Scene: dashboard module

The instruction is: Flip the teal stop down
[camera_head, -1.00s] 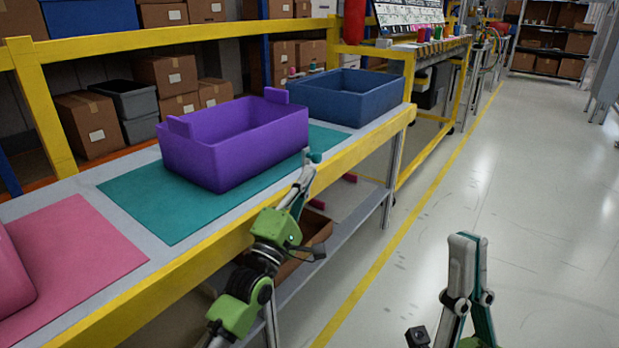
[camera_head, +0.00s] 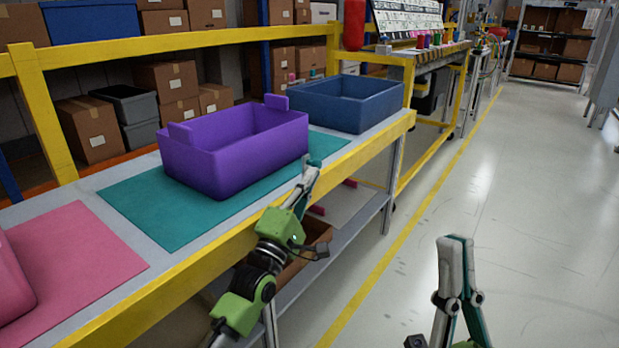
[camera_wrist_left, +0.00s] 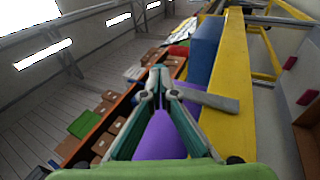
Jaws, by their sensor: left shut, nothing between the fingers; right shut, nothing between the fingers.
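My left gripper (camera_head: 310,170) is shut and empty at the table's yellow front edge, in front of the purple bin (camera_head: 235,160). Its fingertips also show in the left wrist view (camera_wrist_left: 159,76), with a flat grey bar (camera_wrist_left: 212,100) beside them that reaches over the yellow rail. I cannot make out a separate teal stop now; the fingers, which have teal parts themselves, may cover it. The purple bin stands upright on the teal mat (camera_head: 165,222). My right gripper (camera_head: 455,242) is shut and empty, over the floor at the lower right.
A blue bin (camera_head: 350,108) stands behind the purple one. A pink mat (camera_head: 85,255) lies at the near left. The yellow table rail (camera_head: 200,268) runs along the front. A cardboard box (camera_head: 318,232) sits on the lower shelf. The floor at the right is clear.

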